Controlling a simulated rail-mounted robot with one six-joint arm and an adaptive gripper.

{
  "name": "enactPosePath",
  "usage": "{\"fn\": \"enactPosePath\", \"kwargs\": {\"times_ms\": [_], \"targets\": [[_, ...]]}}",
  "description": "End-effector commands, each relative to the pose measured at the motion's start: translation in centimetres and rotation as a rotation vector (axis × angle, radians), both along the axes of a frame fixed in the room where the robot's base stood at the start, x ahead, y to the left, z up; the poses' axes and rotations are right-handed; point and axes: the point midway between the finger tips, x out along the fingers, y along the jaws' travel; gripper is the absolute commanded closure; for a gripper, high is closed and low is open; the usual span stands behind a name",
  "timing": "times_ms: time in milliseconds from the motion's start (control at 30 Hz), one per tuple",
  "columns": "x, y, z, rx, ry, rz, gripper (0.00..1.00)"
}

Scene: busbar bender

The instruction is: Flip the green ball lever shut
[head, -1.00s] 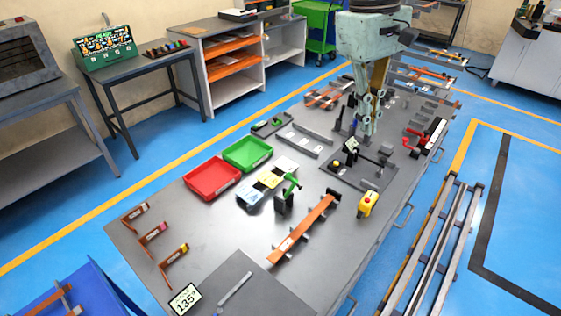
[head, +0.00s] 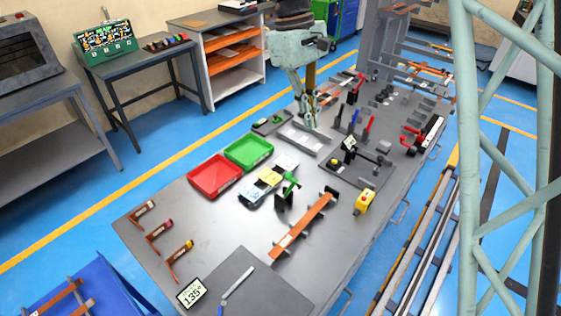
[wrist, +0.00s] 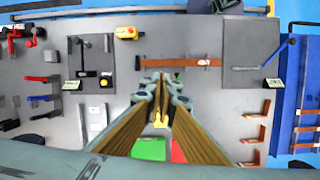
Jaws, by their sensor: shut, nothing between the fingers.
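A green lever (head: 290,182) stands raised and tilted on a dark upright block at the middle of the table in the head view. A smaller green part sits on a dark plate (head: 272,122) at the table's far left edge; it is too small to tell whether it ends in a ball. My gripper (head: 311,124) hangs above the table, to the right of that plate and farther back than the upright green lever, apart from both. In the wrist view my gripper (wrist: 160,82) is shut and empty. Its fingers and links cover the middle, and I cannot make out either green lever there.
Red (head: 215,176) and green (head: 248,152) trays lie left of the upright lever. A copper bar (head: 303,224) and a yellow box with a red button (head: 364,201) lie to its right. A dark plate with black levers (head: 355,168) stands right of my gripper.

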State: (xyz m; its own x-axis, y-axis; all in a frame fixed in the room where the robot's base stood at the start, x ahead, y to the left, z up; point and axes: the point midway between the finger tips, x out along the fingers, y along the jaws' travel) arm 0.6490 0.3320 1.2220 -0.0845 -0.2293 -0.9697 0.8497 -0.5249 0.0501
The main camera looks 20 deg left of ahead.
Motion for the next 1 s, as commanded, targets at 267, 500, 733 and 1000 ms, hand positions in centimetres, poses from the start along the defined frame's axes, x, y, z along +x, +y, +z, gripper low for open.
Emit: {"fn": "enactPosePath", "kwargs": {"times_ms": [267,500,733,1000], "targets": [[0.5,4.3,-1.4,-0.025,0.026,0.054,1.00],[0.6,7.7,-2.9,-0.048,0.047,0.098,1.00],[0.4,11.0,-4.4,-0.069,0.065,0.139,1.00],[0.1,13.4,-5.7,-0.086,0.077,0.171,1.00]]}}
